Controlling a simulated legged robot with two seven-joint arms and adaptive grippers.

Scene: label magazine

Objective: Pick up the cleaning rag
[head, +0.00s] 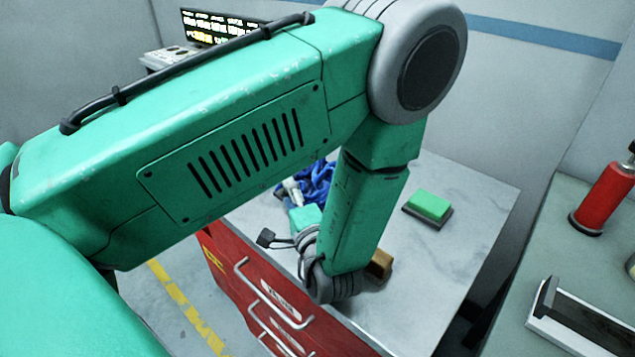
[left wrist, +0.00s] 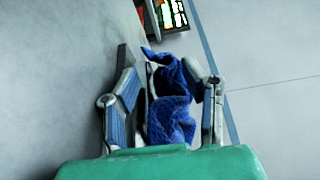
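The cleaning rag, a crumpled blue cloth (head: 318,182), shows over the far-left part of the cabinet top, partly hidden behind my left arm. In the left wrist view the rag (left wrist: 172,105) is between the two fingers of my left gripper (left wrist: 160,75). It meets the right-hand finger, and a narrow gap shows beside the left-hand finger. The fingers stand well apart. In the head view the left gripper (head: 290,188) is at the rag, with one pale finger against it. Whether the rag is lifted off the top is unclear. My right gripper is out of view.
The grey cabinet top (head: 450,245) holds a green-topped block (head: 430,205) and a brown block (head: 379,267) beside my arm. Red drawers (head: 240,290) are below. A right-hand bench carries a red bottle (head: 603,198) and a dark tray (head: 580,320). A screen (head: 215,25) stands behind.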

